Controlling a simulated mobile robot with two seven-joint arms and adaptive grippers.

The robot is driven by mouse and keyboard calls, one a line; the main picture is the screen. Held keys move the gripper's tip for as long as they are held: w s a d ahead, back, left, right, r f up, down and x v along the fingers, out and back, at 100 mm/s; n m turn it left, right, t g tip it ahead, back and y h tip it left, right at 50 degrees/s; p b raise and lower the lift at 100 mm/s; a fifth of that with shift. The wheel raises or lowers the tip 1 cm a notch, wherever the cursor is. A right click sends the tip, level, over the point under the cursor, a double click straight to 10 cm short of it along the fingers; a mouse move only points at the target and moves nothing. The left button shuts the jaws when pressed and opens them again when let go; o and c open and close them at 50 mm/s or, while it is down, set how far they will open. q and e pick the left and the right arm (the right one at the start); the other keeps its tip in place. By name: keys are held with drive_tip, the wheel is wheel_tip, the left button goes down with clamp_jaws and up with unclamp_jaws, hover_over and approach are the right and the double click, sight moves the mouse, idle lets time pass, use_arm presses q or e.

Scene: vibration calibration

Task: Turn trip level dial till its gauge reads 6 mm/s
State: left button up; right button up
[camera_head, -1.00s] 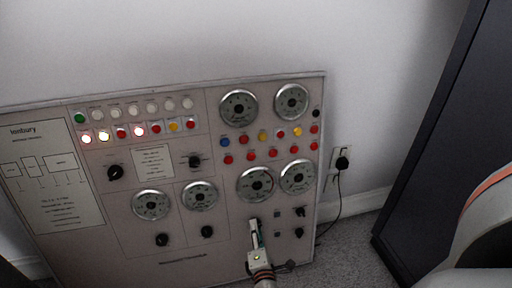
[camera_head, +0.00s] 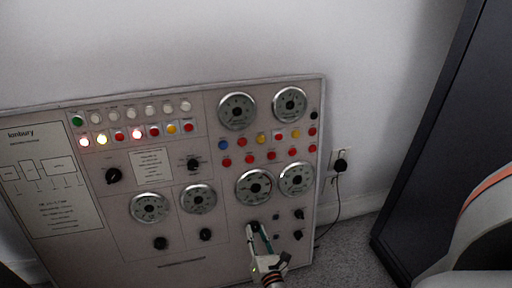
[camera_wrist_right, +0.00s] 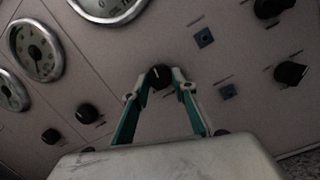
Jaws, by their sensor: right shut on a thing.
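A black dial (camera_head: 254,226) sits low on the panel, below a round gauge (camera_head: 254,187). Its label is too small to read, so I cannot confirm it is the trip level dial. My right gripper (camera_head: 253,228) reaches up to this dial. In the right wrist view the dial (camera_wrist_right: 160,76) is between the two fingertips, its white mark near upright, and the right gripper (camera_wrist_right: 161,82) is shut on it. The gauge's needle is too small to read in the head view, and only the lower rim of a gauge (camera_wrist_right: 108,8) shows in the wrist view. My left gripper is out of view.
The grey panel (camera_head: 70,255) leans by the wall, with several other gauges, lamps and knobs. A plug with a cable (camera_head: 341,165) is on the wall, and a dark cabinet (camera_head: 430,130) stands at right.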

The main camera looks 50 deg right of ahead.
drive_tip(key=shift+d+r+n, duration=0.1)
drive_tip(key=shift+d+n, duration=0.05)
drive_tip(key=shift+n, duration=0.75)
drive_tip(key=o, duration=1.1)
drive_tip(key=shift+s, duration=0.1)
drive_tip(key=shift+s+a, duration=0.25)
drive_tip(key=shift+a, duration=0.05)
drive_tip(key=v, duration=1.1)
